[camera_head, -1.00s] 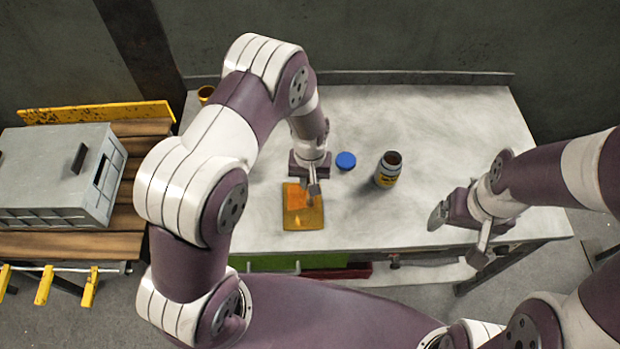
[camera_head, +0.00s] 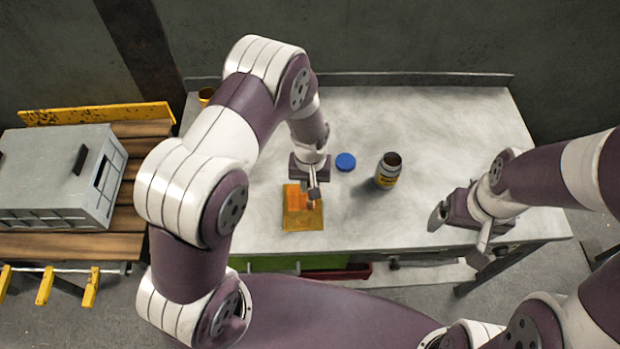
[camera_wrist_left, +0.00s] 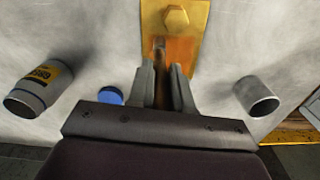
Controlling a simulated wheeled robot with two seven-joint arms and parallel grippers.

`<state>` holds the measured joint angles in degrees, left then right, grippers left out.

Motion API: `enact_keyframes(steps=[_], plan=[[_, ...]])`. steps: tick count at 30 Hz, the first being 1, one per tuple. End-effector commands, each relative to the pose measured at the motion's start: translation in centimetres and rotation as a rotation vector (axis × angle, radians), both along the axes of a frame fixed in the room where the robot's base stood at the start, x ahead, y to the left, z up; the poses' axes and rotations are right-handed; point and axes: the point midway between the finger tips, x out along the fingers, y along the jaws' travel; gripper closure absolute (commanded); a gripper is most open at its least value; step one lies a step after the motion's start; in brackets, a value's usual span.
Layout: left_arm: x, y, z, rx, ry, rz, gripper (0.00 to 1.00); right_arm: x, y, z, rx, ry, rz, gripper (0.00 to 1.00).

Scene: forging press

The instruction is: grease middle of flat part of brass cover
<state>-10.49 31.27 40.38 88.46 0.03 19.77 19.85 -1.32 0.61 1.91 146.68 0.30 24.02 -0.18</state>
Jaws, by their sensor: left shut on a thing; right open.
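The brass cover (camera_head: 303,222) lies flat on the pale worktop. It shows a raised hexagonal boss in the left wrist view (camera_wrist_left: 202,12). A darker orange-brown patch covers part of its flat surface (camera_wrist_left: 182,50). My left gripper (camera_head: 314,192) is just above the cover's far edge, shut on a thin brown stick-like tool, seemingly a brush (camera_wrist_left: 160,50). Its tip is over the orange-brown patch; whether it touches is hard to tell. An open jar with a yellow label (camera_head: 387,178) stands to the right. My right gripper (camera_head: 460,228) is open and empty near the worktop's front right.
A blue lid (camera_head: 346,161) lies between the cover and the jar. A small cup (camera_head: 206,95) stands at the back left, partly hidden by my left arm. A grey case (camera_head: 60,170) sits on a wooden bench at the left. The worktop's back right (camera_head: 470,120) is clear.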

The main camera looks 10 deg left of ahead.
Motion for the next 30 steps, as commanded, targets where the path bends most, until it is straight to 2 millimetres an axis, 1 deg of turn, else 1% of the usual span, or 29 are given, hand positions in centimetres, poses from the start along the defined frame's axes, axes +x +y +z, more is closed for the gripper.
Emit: enact_keyframes(steps=[4,12,17,24,30], plan=[[0.2,0.1,-0.2,0.0,0.004,0.0,1.0,0.0,0.0,-0.2,0.0,0.0,0.0,0.11],[1.6,0.5,0.0,0.0,0.003,0.0,1.0,0.0,0.0,-0.5,0.0,0.0,0.0,0.11],[1.2,0.4,0.2,0.0,0.004,-0.001,1.0,0.0,0.0,-0.2,0.0,0.0,0.0,0.11],[0.0,0.0,0.3,0.001,0.002,0.0,1.0,0.0,0.0,0.4,0.0,0.0,0.0,0.11],[0.3,0.2,0.0,0.0,0.003,0.0,1.0,0.0,0.0,0.1,0.0,0.0,0.0,0.11]])
